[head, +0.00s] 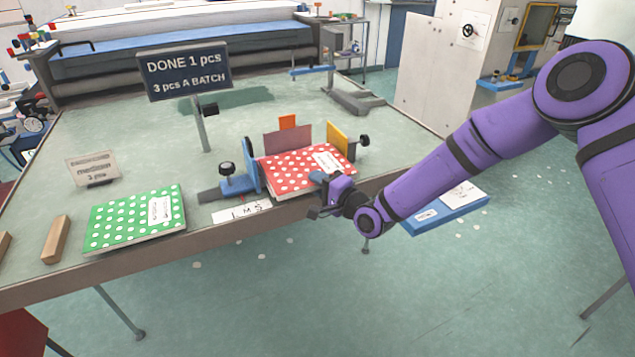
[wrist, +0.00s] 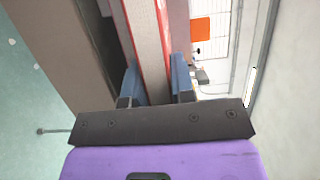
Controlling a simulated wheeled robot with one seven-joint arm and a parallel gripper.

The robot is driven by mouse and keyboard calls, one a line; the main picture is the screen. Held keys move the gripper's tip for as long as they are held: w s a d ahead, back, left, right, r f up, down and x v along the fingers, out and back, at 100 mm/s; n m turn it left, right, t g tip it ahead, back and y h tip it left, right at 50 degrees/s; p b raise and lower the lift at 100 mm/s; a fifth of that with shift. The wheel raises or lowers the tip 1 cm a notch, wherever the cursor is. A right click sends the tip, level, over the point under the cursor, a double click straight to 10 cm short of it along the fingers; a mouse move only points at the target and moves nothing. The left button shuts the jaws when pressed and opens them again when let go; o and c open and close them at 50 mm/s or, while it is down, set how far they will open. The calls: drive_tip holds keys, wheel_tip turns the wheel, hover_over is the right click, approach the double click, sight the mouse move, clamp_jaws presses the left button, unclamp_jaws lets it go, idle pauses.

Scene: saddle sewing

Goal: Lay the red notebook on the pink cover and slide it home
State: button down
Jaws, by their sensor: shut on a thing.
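The red notebook (head: 300,172) with white dots and a pale label lies between the blue guide (head: 251,166) and the yellow guide (head: 337,137) near the table's front edge. My gripper (head: 322,180) is shut on its front edge. In the wrist view, the notebook's edge (wrist: 149,50) runs between my two blue fingers (wrist: 158,85). A pinkish panel (head: 287,141) stands upright just behind the notebook, with an orange tab (head: 287,122) above it. I cannot tell whether this panel is the pink cover. What lies under the notebook is hidden.
A green dotted notebook (head: 135,219) lies at the table's left front, beside a wooden block (head: 56,240). A sign (head: 184,71) reading "DONE 1 pcs" stands behind on a post. A blue tray (head: 445,211) is right of the table. The table's middle is mostly clear.

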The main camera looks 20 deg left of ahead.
drive_tip(key=shift+f, duration=0.25)
idle(0.4)
drive_tip(key=c, duration=0.9)
unclamp_jaws()
drive_tip(key=shift+f, duration=0.25)
drive_tip(key=shift+s+d, duration=0.1)
drive_tip(key=shift+s+d, duration=1.05)
drive_tip(key=shift+d, duration=0.2)
drive_tip(key=shift+s+d, duration=1)
drive_tip(key=shift+d, duration=0.25)
drive_tip(key=shift+s+d, duration=1.05)
drive_tip(key=shift+d, duration=0.2)
